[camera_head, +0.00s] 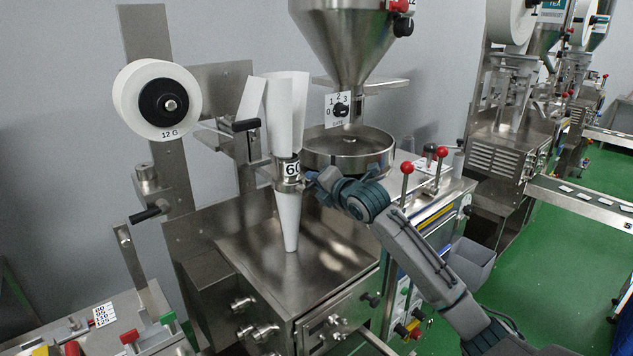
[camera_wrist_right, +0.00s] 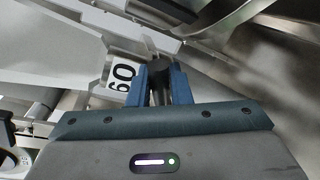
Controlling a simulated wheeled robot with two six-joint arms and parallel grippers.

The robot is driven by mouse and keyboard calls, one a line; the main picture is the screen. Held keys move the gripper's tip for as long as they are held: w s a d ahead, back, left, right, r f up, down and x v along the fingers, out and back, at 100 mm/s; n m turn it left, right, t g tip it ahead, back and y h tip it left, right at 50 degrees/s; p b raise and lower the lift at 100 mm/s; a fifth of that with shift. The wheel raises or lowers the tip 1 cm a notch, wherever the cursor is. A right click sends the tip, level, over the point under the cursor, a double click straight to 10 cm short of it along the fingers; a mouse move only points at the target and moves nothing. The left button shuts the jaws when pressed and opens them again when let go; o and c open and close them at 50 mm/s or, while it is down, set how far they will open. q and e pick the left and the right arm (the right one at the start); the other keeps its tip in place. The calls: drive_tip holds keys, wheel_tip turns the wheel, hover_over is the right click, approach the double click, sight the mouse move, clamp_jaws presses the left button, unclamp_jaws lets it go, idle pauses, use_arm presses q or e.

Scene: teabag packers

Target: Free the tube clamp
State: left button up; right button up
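The tube clamp (camera_head: 288,171) is a metal collar around the pale forming tube (camera_head: 290,215), below the white film funnel. It bears a "60" label, which also shows in the right wrist view (camera_wrist_right: 122,78). My right gripper (camera_head: 311,180) is at the right side of the clamp. In the right wrist view its two blue fingers (camera_wrist_right: 160,82) are close together with a dark narrow part between them, apparently the clamp's handle. The fingertips partly hide that part. The tube stands upright over the metal machine top. My left gripper is not in view.
A film roll (camera_head: 158,99) marked "12 G" is on a post at left. A steel hopper (camera_head: 347,40) and round pan (camera_head: 348,151) stand close behind my right gripper. Red-knobbed levers (camera_head: 407,168) rise near my right arm. The machine top (camera_head: 250,245) is clear around the tube.

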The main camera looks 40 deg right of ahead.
drive_tip(key=o, duration=0.4)
drive_tip(key=s+r+b, duration=0.1)
drive_tip(key=s+b, duration=0.4)
drive_tip(key=s, duration=0.5)
drive_tip(key=shift+s+a+r, duration=0.15)
drive_tip(key=shift+s+r, duration=0.15)
drive_tip(key=shift+a, duration=0.1)
idle(0.7)
